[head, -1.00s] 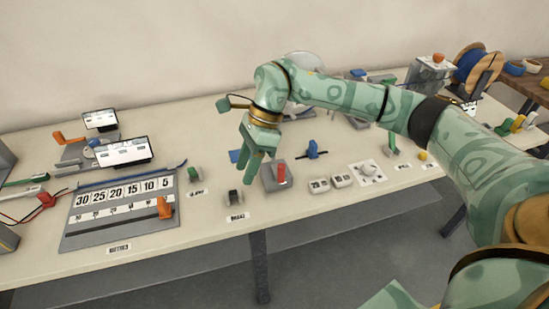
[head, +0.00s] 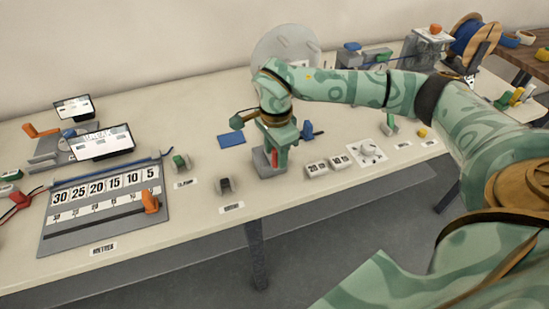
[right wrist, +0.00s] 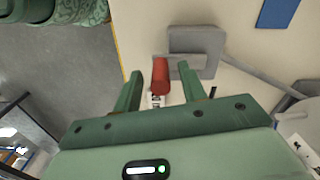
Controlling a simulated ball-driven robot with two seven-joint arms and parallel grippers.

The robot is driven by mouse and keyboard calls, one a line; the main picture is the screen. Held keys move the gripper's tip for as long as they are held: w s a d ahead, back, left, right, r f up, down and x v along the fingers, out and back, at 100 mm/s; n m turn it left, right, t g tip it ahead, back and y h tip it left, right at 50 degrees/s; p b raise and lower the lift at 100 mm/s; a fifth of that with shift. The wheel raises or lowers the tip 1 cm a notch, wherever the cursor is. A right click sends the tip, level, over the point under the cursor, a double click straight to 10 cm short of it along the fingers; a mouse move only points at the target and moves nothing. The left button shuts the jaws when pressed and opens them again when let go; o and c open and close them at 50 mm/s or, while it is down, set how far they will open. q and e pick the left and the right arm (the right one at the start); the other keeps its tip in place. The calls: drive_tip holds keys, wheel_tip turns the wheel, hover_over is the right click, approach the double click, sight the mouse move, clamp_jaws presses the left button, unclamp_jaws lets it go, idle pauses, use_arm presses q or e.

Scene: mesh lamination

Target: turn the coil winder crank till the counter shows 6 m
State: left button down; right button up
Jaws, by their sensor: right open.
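My right gripper (head: 277,150) points down over a grey block with a red upright handle (head: 273,160). In the right wrist view the open jaws (right wrist: 160,72) have one finger on each side of the red handle (right wrist: 160,76), with gaps visible. A large pale grey disc (head: 284,45) stands at the back behind my right arm, which hides its lower part. I cannot tell whether this is the coil winder, and no crank on it shows clearly. Two lit screens, a front one (head: 100,143) and a back one (head: 74,108), stand at the left; their readings are too small to read. My left gripper is out of view.
A number board (head: 105,200) with an orange slider (head: 150,201) lies at the front left. Green (head: 180,162) and black (head: 224,187) small fixtures stand left of my gripper. White numbered blocks (head: 317,168) sit close at its right. A blue cable spool (head: 470,38) is at the far right.

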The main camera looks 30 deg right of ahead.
drive_tip(key=shift+f, duration=0.95)
clamp_jaws()
drive_tip(key=shift+r, duration=0.1)
